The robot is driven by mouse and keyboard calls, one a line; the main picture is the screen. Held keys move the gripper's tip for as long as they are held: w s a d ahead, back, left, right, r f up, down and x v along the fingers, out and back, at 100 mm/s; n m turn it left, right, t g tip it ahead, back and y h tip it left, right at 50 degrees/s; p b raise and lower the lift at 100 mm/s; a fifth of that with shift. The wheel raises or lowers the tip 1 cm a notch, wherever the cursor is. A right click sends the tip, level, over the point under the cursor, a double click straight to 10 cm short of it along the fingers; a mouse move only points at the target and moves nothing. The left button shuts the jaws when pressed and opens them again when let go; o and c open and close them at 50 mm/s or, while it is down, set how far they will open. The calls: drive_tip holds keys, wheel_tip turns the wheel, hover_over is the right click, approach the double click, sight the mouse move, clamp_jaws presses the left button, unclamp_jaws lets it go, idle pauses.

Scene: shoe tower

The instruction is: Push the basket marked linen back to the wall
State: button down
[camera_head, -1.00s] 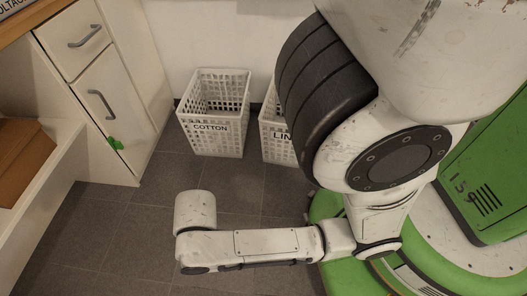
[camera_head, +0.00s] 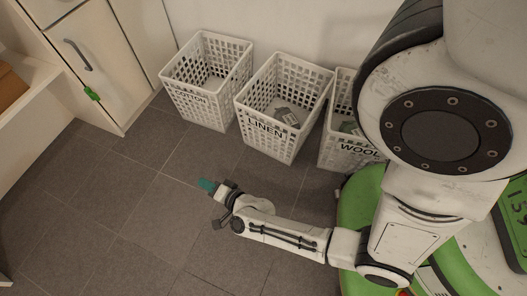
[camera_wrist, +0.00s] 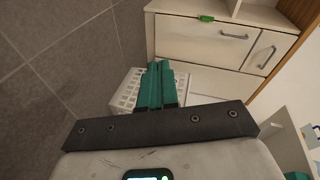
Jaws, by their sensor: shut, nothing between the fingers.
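The white lattice basket marked LINEN (camera_head: 259,139) stands upright on the floor in the head view, between two like baskets. Small grey-green items lie inside it. Any gap between its back and the wall cannot be judged. My gripper (camera_head: 206,185) is in front of the baskets and to the left of the linen basket's front, apart from it. In the wrist view, the teal fingers of my gripper (camera_wrist: 160,68) are shut together with nothing between them. A white basket (camera_wrist: 126,92) shows partly behind them, its label hidden.
The COTTON basket (camera_head: 187,101) stands to the left. The WOOL basket (camera_head: 350,152) stands to the right, partly hidden by my arm. A white cabinet (camera_head: 100,70) with a green tag (camera_head: 92,93) is at the far left. The tiled floor (camera_head: 120,210) in front is clear.

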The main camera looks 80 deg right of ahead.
drive_tip(key=s+d+f+m+g+h, duration=0.25)
drive_tip(key=s+m+g+h, duration=0.2)
drive_tip(key=s, duration=0.25)
drive_tip(key=s+d+f+m+g+h, duration=0.2)
drive_tip(key=s+d+m+g+h, duration=0.15)
drive_tip(key=s+m, duration=0.3)
drive_tip(key=s+a+f+m+g+h, duration=0.1)
drive_tip(key=s+a+m+g+h, duration=0.2)
drive_tip(key=s+m+g, duration=0.85)
drive_tip(key=n+t+b, duration=0.2)
drive_tip(key=n, duration=0.3)
approach(289, 144)
drive_tip(key=s+d, duration=0.4)
drive_tip(key=s, duration=0.2)
drive_tip(key=shift+w+d+r, duration=0.15)
drive_tip(key=shift+w+d, duration=0.4)
drive_tip(key=w+d, duration=0.1)
drive_tip(key=w+d+b, duration=0.1)
drive_tip(key=d, duration=0.2)
drive_tip(key=shift+w+d, duration=0.15)
drive_tip(key=shift+w, duration=0.25)
